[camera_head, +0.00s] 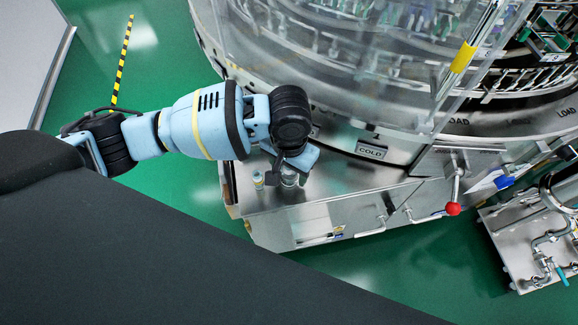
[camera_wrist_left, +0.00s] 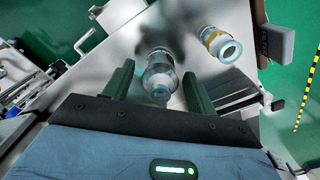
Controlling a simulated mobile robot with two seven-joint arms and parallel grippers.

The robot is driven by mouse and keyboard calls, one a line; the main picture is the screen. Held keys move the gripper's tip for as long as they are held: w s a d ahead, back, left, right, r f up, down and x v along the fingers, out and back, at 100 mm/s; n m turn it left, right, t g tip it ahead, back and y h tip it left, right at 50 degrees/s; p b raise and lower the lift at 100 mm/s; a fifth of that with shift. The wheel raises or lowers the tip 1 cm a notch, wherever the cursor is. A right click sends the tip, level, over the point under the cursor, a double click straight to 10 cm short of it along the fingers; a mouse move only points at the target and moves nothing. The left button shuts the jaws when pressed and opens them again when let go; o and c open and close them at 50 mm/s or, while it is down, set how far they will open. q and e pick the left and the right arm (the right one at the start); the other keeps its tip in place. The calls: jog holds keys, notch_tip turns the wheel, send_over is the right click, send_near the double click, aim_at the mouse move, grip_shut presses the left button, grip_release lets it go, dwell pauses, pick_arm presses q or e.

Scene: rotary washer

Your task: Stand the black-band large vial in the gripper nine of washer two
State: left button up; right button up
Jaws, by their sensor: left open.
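My left gripper (camera_head: 288,168) is over the steel ledge at the foot of the washer, jaws open. In the left wrist view its two dark green fingers (camera_wrist_left: 158,70) stand on either side of a clear glass vial (camera_wrist_left: 160,76). That vial, also in the head view (camera_head: 289,179), stands on the ledge; its band looks dark, but I cannot read it clearly. I cannot tell whether the fingers touch it. The washer (camera_head: 340,75) is a large round machine with clear walls and rows of grippers inside; gripper nine cannot be picked out. My right gripper is not in view.
A second vial with a yellow band (camera_wrist_left: 211,37) stands close beside, left of the first in the head view (camera_head: 258,180). The steel ledge (camera_head: 330,205) has handles along its front. A red-knobbed lever (camera_head: 454,207) and a piped steel unit (camera_head: 530,240) are at right.

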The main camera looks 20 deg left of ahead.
pick_arm(q)
jog(key=shift+r, duration=0.4)
notch_tip(320, 180, up, 10)
jog(key=shift+r+p, duration=0.1)
jog(key=shift+p, duration=1.1)
jog(key=shift+r, duration=0.65)
